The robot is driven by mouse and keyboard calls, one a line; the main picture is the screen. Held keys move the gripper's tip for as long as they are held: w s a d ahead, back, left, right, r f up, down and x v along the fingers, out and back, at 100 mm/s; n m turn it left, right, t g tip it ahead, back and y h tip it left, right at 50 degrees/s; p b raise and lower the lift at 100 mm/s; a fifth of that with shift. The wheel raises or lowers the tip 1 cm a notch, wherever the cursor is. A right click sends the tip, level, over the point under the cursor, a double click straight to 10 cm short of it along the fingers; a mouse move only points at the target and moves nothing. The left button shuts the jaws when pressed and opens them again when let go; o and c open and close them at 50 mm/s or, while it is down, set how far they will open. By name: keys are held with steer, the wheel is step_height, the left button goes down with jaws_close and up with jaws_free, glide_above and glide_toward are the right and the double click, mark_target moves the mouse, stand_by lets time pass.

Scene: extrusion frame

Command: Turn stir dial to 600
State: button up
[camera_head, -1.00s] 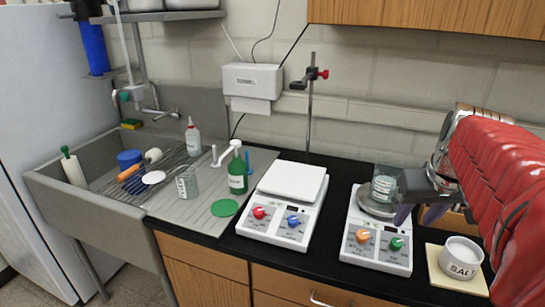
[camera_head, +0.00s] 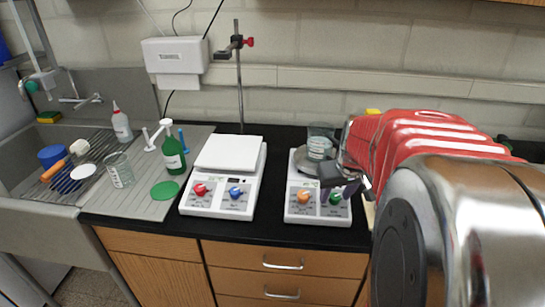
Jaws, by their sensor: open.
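The right hotplate (camera_head: 294,211) is white, with an orange dial (camera_head: 304,197) and a green dial (camera_head: 335,197) on its front panel. A glass beaker (camera_head: 319,146) stands on its round plate. The left hotplate (camera_head: 214,205) has a red dial (camera_head: 200,190) and a blue dial (camera_head: 236,192), with an empty square top. Dial labels and pointer settings are too small to read. My gripper (camera_head: 350,190) is open, with dark purple fingers beside the green dial and partly over the right hotplate's right side. I cannot tell whether it touches the dial.
A green bottle (camera_head: 174,155), a glass beaker (camera_head: 119,170) and a green disc (camera_head: 165,190) are on the sink's drainboard at left. Black counter shows between the hotplates. My red arm covers the right side.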

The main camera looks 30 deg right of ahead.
steer(key=c, duration=1)
steer(key=shift+a, duration=0.1)
jaws_close()
